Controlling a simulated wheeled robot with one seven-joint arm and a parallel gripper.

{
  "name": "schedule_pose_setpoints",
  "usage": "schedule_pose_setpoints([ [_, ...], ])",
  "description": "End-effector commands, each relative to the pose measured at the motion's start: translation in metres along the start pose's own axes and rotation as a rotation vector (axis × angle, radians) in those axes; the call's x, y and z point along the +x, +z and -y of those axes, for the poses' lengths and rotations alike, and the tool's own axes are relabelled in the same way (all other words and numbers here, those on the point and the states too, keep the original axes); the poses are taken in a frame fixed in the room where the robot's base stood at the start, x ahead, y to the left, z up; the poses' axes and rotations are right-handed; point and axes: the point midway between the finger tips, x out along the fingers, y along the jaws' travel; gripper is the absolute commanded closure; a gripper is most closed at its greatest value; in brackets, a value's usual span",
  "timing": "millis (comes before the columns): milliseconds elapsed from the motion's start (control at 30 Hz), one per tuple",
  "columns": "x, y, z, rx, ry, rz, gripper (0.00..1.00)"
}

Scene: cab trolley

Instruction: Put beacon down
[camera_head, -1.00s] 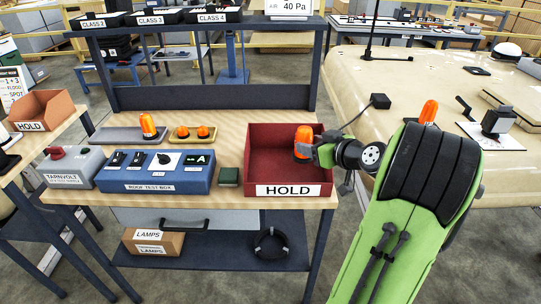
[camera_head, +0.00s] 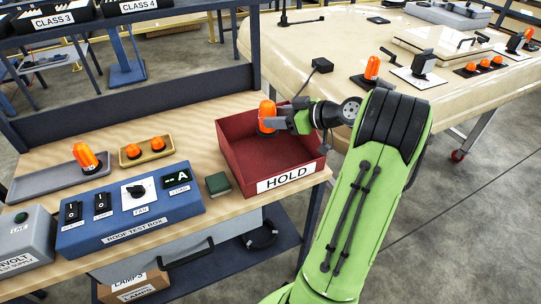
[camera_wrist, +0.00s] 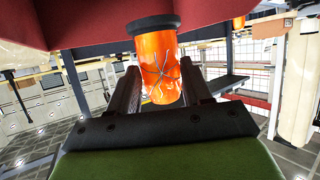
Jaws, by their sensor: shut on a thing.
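My gripper (camera_head: 284,121) is shut on an orange beacon (camera_head: 267,113) at the red HOLD bin (camera_head: 284,182). The beacon is over the bin's back part in the head view; whether its base touches the floor, I cannot tell. In the wrist view the beacon (camera_wrist: 157,66) sits between my two fingers, its black base toward the red surface (camera_wrist: 60,22) at the top. A dark star-shaped crack shows on its orange lens. The bin's visible floor is otherwise empty.
Left of the bin are a small green block (camera_head: 218,185), the blue roof test box (camera_head: 130,215), a grey tray (camera_head: 45,182) with one beacon and a yellow tray (camera_head: 150,155) with two orange lamps. A cream roof panel (camera_head: 300,45) lies behind, with another beacon (camera_head: 372,68).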

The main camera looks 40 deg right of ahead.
Motion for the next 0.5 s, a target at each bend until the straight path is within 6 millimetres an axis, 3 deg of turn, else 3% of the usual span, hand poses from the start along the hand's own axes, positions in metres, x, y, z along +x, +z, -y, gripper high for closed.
schedule_pose_setpoints([
  [100,0.011,0.026,0.001,0.005,-0.007,0.0,0.87],
  [500,0.038,0.092,0.001,0.002,-0.004,0.0,0.87],
])
